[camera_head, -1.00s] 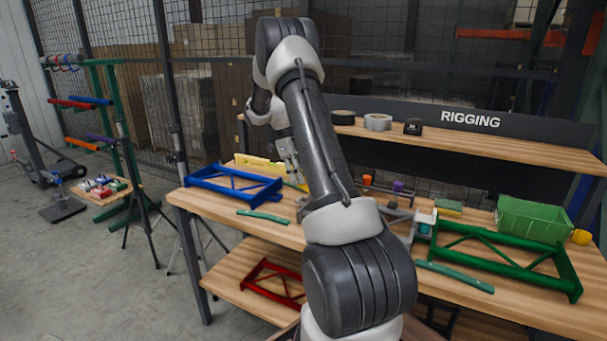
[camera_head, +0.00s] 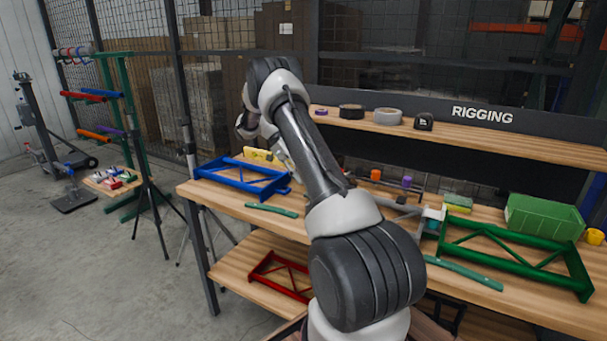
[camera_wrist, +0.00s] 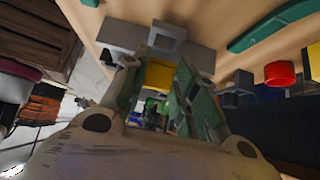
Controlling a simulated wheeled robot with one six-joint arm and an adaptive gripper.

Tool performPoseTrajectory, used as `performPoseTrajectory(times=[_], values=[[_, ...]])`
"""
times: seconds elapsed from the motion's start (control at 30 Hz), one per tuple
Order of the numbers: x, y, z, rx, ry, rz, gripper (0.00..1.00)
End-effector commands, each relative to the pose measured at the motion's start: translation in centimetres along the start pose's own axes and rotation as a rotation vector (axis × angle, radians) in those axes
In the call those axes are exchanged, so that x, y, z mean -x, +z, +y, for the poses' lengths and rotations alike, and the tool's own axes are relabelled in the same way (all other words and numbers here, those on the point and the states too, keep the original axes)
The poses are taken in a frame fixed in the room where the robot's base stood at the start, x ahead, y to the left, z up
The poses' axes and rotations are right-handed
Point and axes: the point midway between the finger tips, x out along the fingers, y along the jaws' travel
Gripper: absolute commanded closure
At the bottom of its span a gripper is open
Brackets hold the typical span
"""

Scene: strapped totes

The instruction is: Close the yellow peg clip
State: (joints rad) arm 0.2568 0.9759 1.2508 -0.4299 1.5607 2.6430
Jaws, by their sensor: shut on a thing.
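In the wrist view, my gripper (camera_wrist: 170,92) has its two green-padded fingers close together around a yellow piece (camera_wrist: 158,75). This piece appears to be the yellow peg clip, though only a small part shows between the fingers. A grey bracket (camera_wrist: 150,40) lies just beyond the fingertips. Whether the clip is open or closed cannot be told. In the head view, my arm hides the clip and most of the gripper.
On the bench are a blue frame (camera_head: 240,176), a green frame (camera_head: 515,250), green strips (camera_head: 271,210), an orange peg (camera_head: 375,174), a purple peg (camera_head: 407,182) and a green bin (camera_head: 543,217). A shelf with tape rolls (camera_head: 387,117) runs behind. Stands occupy the left floor.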

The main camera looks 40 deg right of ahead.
Motion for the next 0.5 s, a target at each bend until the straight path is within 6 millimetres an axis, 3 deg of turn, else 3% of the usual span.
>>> performPoseTrajectory(times=[0.2,0.23,0.33,0.5], values=[[-0.3,0.05,0.04,0.002,0.004,0.003,0.95],[-0.31,0.05,0.04,0.002,0.005,0.003,0.68],[-0.3,0.05,0.05,0.002,0.005,0.002,0.5],[-0.21,0.05,0.04,0.001,0.003,0.001,0.5]])
